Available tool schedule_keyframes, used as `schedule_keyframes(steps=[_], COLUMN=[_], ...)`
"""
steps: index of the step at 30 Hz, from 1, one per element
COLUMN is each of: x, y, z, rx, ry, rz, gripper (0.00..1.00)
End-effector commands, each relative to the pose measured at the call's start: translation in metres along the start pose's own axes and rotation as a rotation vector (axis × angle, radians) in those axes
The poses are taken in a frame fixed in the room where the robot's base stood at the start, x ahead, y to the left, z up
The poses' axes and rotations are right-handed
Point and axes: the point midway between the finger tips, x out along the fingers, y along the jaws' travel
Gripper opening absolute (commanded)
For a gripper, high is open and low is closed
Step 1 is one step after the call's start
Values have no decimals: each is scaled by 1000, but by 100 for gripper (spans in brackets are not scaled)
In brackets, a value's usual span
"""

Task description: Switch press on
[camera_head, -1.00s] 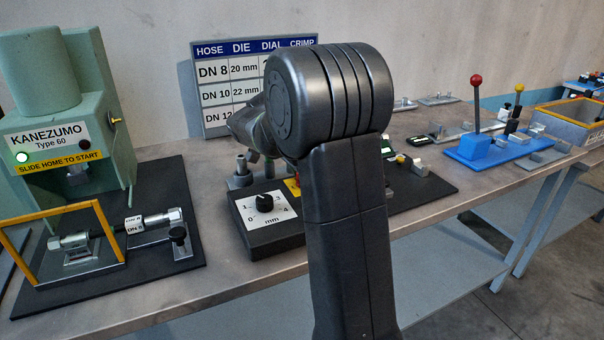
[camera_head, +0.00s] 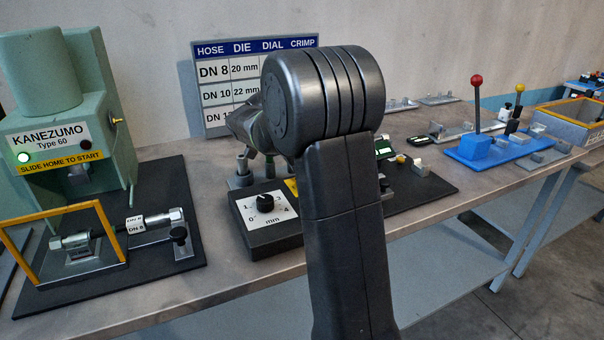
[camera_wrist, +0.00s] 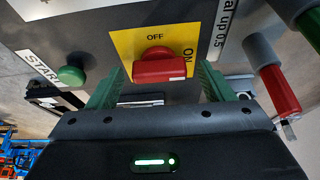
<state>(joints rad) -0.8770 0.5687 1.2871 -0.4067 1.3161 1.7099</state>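The press switch is a red rotary knob (camera_wrist: 160,66) on a yellow plate (camera_wrist: 123,42) in the wrist view. The plate has OFF above the knob and ON at its right. The knob's red bar lies crosswise in the picture; which mark it points to I cannot tell. My gripper (camera_wrist: 158,82) is open, with one green fingertip left of the knob and one right of it, a small gap showing on each side. In the head view my arm hides the gripper and knob. The green press (camera_head: 55,110) stands at the left with a lit green lamp (camera_head: 23,157).
A green START button (camera_wrist: 71,75) lies left of the plate in the wrist view, and red and green hose-like cylinders (camera_wrist: 280,88) at the right. The head view shows a mm dial (camera_head: 265,203), a yellow guard frame (camera_head: 100,210) and a blue lever base (camera_head: 490,150).

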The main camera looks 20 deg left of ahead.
Motion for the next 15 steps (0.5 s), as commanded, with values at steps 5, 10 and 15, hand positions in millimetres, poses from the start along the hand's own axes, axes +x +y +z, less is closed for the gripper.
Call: schedule_keyframes(steps=[5, 10, 15], x=[0, -4, -29], y=[0, 0, 0], z=[0, 0, 0], rx=[-1, -1, -1], ry=[0, 0, -1], rz=[1, 1, -3], gripper=[75, 75, 75])
